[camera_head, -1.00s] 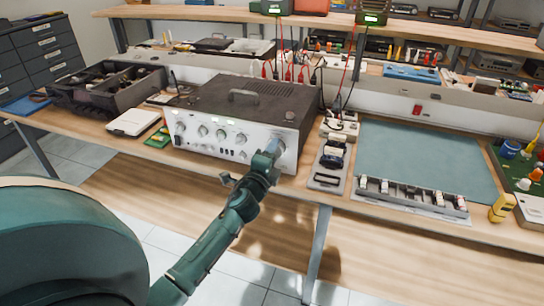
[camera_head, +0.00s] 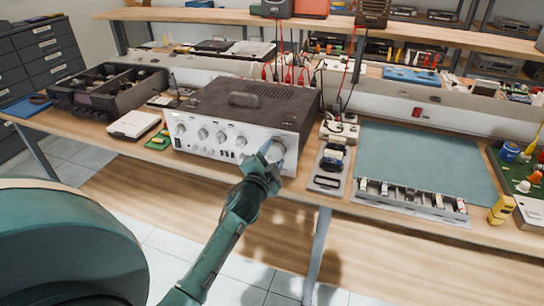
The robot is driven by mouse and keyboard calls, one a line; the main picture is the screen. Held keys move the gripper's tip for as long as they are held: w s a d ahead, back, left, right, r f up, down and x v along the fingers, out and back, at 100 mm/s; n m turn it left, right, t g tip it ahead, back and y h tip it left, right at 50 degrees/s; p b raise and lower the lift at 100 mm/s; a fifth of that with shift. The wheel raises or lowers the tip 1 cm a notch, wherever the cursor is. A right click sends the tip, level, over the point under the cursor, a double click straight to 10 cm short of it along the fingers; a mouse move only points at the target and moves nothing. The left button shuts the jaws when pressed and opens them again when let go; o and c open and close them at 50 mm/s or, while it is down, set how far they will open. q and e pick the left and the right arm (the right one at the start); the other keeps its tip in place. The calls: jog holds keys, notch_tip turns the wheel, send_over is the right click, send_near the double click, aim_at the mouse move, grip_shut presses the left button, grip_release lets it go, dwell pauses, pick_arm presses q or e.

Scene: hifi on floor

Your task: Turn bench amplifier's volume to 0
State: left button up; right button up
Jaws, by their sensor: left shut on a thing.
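The bench amplifier (camera_head: 246,104) is a wide box with a dark top and a silver front panel, standing on the wooden bench. A row of smaller knobs runs along its front. The large volume knob (camera_head: 278,150) is at the right end of the panel, partly hidden by my gripper. My left gripper (camera_head: 267,154) reaches up from below and is shut on the volume knob. The knob's pointer and scale are too small to read. My right gripper is not in view.
A power strip and a small tray (camera_head: 329,166) stand right of the amplifier, then a green mat (camera_head: 425,160). Red and black cables hang behind the amplifier.

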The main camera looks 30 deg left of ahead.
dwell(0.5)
pick_arm(q)
jog(key=o, duration=1)
jog(key=shift+s, duration=0.1)
jog(key=b+v, duration=0.1)
jog(key=v, duration=1.2)
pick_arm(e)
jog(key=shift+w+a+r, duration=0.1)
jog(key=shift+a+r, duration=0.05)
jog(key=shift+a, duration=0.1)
pick_arm(q)
jog(key=shift+d, duration=0.15)
